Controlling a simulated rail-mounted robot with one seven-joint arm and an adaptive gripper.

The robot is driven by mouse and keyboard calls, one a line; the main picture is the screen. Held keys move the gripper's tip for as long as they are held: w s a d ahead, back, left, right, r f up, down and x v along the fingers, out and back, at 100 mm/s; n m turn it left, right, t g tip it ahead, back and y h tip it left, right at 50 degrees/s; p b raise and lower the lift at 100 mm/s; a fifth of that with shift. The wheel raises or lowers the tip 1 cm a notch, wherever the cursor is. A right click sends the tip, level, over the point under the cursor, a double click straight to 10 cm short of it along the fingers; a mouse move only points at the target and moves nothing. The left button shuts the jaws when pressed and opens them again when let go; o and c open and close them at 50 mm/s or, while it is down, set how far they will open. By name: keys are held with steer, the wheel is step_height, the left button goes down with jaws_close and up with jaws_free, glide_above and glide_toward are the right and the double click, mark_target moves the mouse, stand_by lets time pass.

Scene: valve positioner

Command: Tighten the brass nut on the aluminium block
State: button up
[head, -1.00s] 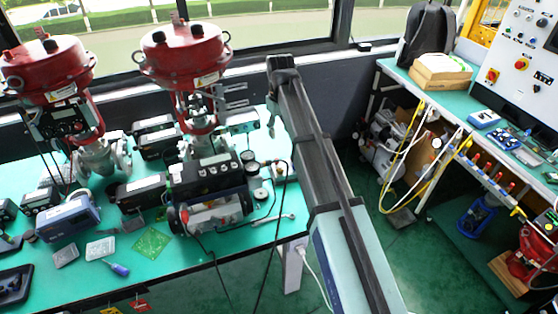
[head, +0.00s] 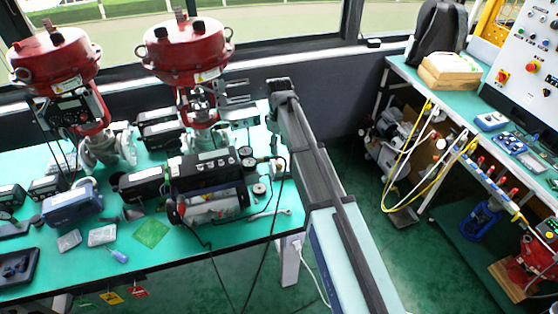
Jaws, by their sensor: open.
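The brass nut is too small to make out in the head view, and I cannot tell which metal part is the aluminium block. A silvery bracket (head: 237,88) stands out from the right-hand red valve (head: 188,48). My arm reaches up from the bottom right, and its dark far end, which I take for my gripper (head: 281,88), is just right of the bracket, apart from it in the picture. It appears open and empty, though its fingers are hard to separate from the arm.
A black device (head: 207,172) with gauges and cables stands on the green table (head: 190,258). A wrench (head: 268,212) lies to its right. Another red valve (head: 55,58) stands left. Circuit board, blue meter and small tools crowd the table's left. A side bench (head: 440,82) stands right.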

mark_target(279, 164)
step_height(279, 164, down, 9)
steer(key=shift+f+p, duration=0.1)
steer(key=shift+p, duration=0.9)
steer(key=shift+c, duration=0.4)
jaws_close()
